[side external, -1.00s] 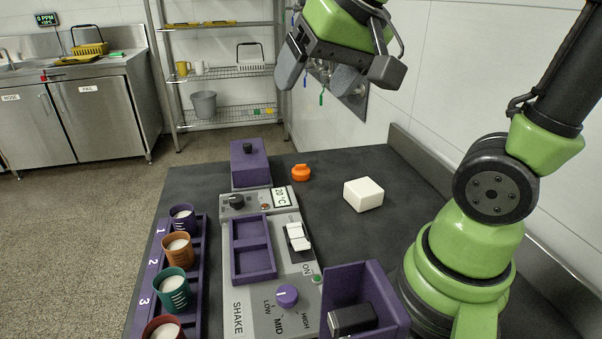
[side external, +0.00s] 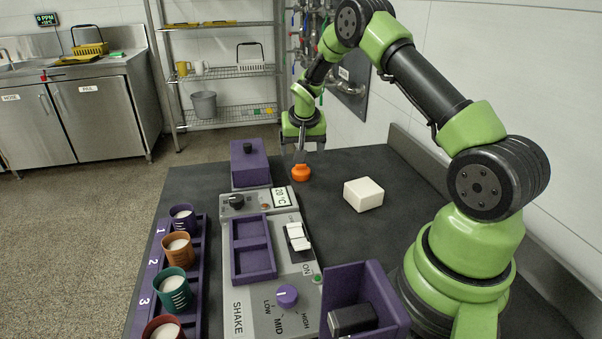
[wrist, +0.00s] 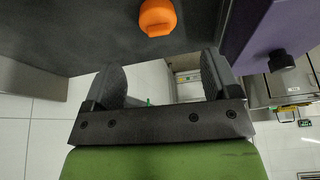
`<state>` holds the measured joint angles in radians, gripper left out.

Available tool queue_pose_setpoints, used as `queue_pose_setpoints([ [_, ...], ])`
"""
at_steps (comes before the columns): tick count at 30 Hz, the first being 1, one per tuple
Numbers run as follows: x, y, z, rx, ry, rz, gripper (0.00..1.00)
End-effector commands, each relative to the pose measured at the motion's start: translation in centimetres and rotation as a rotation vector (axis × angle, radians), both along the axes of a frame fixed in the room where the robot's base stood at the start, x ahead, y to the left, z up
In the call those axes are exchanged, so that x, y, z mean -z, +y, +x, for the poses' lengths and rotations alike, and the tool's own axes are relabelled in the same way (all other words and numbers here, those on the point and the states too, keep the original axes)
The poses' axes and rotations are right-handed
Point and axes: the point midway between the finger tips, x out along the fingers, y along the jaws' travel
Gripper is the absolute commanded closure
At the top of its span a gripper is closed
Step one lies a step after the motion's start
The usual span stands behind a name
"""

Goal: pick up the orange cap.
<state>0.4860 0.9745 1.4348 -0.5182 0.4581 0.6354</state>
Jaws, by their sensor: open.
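The orange cap (side external: 301,173) stands on the dark table toward its far end, just right of the purple lidded box. It also shows in the wrist view (wrist: 157,17), at the top and beyond the fingertips. My gripper (side external: 301,157) is above the cap in the side view, pointing down, with its fingers a little over the cap. In the wrist view the two dark fingers (wrist: 160,78) are spread apart with nothing between them. The cap is not between the fingers there.
The purple box (side external: 250,165) with a black knob is close on the left of the cap. A white block (side external: 363,194) lies to the right, nearer. The shaker panel (side external: 268,290), a purple rack (side external: 198,292) of cups and a purple bin (side external: 391,309) are nearer. Bare table surrounds the white block.

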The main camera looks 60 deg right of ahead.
Motion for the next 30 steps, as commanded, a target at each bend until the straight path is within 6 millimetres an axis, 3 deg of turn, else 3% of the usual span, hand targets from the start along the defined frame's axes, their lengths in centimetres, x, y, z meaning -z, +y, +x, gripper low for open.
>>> queue_pose_setpoints([
  [3, 1.8, -0.5, 0.4, 0.0, 0.003, 0.002, 0.18],
  [11, 3.6, -1.2, 0.9, -0.001, 0.002, 0.001, 0.18],
  [19, 7.0, -2.4, 1.7, 0.0, 0.002, 0.002, 0.18],
  [30, 7.8, -2.7, 2.0, -0.003, 0.0, 0.002, 0.18],
])
